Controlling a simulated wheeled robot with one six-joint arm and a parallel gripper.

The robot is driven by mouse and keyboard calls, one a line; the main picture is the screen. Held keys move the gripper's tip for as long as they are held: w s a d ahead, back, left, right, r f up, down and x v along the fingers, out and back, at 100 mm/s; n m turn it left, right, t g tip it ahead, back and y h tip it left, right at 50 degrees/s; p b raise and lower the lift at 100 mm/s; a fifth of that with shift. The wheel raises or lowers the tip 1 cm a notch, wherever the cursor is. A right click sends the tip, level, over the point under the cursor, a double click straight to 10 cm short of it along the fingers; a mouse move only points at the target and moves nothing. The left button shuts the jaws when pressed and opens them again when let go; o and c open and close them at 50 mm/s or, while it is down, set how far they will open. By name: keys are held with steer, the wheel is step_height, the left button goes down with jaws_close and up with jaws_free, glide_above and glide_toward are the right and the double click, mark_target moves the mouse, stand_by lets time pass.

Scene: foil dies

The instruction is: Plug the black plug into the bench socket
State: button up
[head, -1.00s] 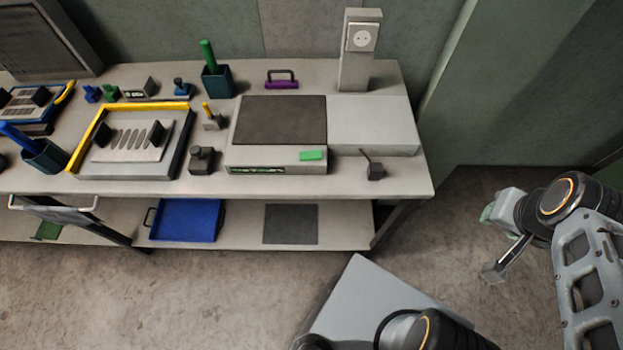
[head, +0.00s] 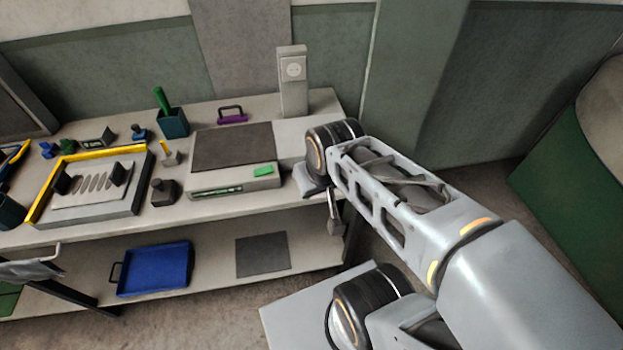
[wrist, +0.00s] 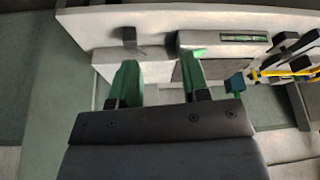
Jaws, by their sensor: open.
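The bench socket (head: 293,69) is a round pale outlet on the upright grey post at the back right of the bench. The black plug (wrist: 131,39) shows in the wrist view as a small dark piece on the bench top, near the edge and beside the device with the green button. In the head view my arm hides the plug. My gripper (wrist: 158,66) is open, its two green fingers apart with nothing between them. The plug lies beyond the left fingertip in the wrist view, apart from it.
The device with a dark top (head: 232,147) and green button (head: 263,170) stands beside my arm's end. A purple handle (head: 232,115), a teal cup (head: 173,122) and a yellow-edged tray (head: 100,150) are left. A blue tray (head: 155,268) lies on the lower shelf.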

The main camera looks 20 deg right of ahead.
steer(key=shift+o, duration=1)
steer(key=shift+w+d, duration=0.1)
steer(key=shift+w, duration=0.05)
steer(key=shift+o, duration=1.4)
steer(key=w+d+m+g, duration=0.1)
steer(key=w+d+g, duration=0.1)
steer(key=w, duration=0.5)
steer(key=shift+w+d+f+b, duration=0.3)
steer(key=shift+w+d+b, duration=0.05)
steer(key=shift+d, duration=0.4)
steer(key=w+d+f+m+g, duration=0.1)
steer(key=w+d+f, duration=0.3)
steer(key=w, duration=0.4)
steer(key=shift+d+f+g, duration=0.35)
steer(key=shift+d+g, duration=0.15)
steer(key=shift+d, duration=0.4)
steer(key=shift+f, duration=4.3)
steer(key=shift+f, duration=2.6)
